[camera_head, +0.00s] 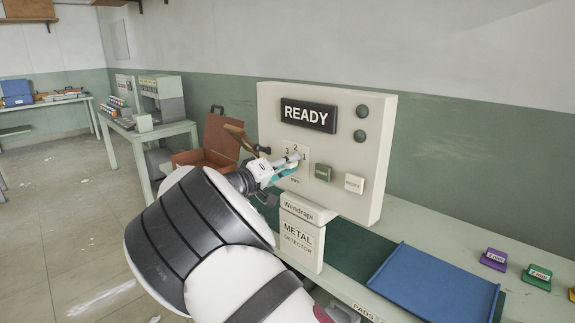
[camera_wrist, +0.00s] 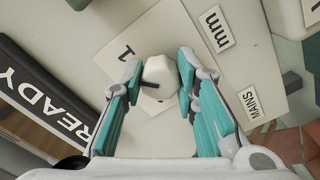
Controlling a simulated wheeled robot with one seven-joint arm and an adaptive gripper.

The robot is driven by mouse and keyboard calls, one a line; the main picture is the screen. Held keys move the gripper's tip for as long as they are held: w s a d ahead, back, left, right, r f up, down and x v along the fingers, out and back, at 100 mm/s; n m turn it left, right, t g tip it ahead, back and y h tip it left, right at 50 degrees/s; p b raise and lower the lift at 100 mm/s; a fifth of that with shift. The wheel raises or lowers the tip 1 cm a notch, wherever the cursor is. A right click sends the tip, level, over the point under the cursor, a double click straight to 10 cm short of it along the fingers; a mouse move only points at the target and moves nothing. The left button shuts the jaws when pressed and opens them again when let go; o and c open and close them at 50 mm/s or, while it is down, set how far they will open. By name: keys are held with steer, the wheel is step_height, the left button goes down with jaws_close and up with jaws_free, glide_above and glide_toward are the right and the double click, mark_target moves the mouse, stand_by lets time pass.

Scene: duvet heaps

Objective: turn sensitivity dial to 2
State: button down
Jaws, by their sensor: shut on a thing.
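The sensitivity dial (camera_wrist: 160,74) is a small off-white knob with a dark pointer line on its face. It sits on a pale plate of the metal detector panel (camera_head: 345,125). In the wrist view the numeral 1 (camera_wrist: 127,52) shows on the plate beside the knob. In the head view the numerals 3, 2 (camera_head: 295,147) and 1 show around the dial, which my gripper mostly hides. My gripper (camera_wrist: 160,82) has its teal-padded fingers shut on the dial, one on each side. I cannot tell which numeral the pointer marks.
A blue tray (camera_head: 435,283) lies on the bench to the right. An open brown case (camera_head: 215,140) stands behind my gripper.

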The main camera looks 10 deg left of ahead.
steer(key=n, duration=0.4)
steer(key=shift+n, duration=0.3)
steer(key=shift+n+p, duration=0.35)
steer(key=shift+n, duration=1.95)
steer(key=c, duration=1.2)
jaws_free()
steer(key=shift+c, duration=0.2)
steer(key=shift+s, duration=0.1)
steer(key=v, duration=1.2)
